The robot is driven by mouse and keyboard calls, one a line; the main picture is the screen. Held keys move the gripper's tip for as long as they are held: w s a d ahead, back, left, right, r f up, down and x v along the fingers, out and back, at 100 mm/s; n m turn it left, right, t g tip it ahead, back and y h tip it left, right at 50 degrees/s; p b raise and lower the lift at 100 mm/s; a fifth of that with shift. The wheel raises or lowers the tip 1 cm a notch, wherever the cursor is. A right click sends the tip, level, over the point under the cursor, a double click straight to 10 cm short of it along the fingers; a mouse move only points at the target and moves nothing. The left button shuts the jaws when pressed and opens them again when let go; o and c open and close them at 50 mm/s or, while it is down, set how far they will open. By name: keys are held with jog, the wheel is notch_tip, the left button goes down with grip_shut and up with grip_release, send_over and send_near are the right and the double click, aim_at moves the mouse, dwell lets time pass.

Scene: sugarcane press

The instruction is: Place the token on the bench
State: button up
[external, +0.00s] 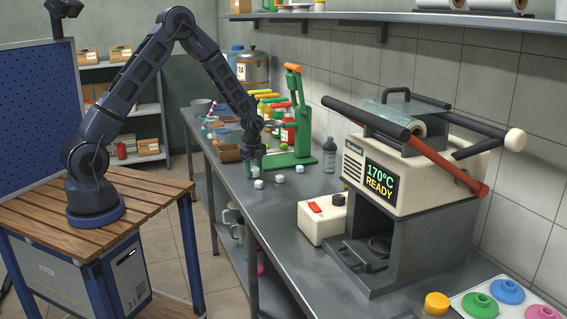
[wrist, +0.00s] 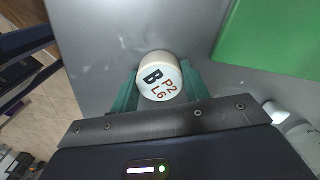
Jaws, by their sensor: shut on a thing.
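My gripper (external: 251,161) is low over the grey metal bench (external: 268,215), near its left edge and just left of the green press. In the wrist view my gripper (wrist: 161,88) has its two green fingers shut on a white round token (wrist: 157,76). I cannot tell whether the token touches the bench. The token is not clear in the external view.
The green press (external: 290,120) stands just right of my gripper; its green base also shows in the wrist view (wrist: 275,40). Several white cubes (external: 258,184) lie in front. A bottle (external: 329,155) and the sealing machine (external: 400,180) stand further right. Bare bench lies in front.

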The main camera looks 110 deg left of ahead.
aim_at(254, 168)
jog(key=o, duration=1)
jog(key=shift+r, duration=6.1)
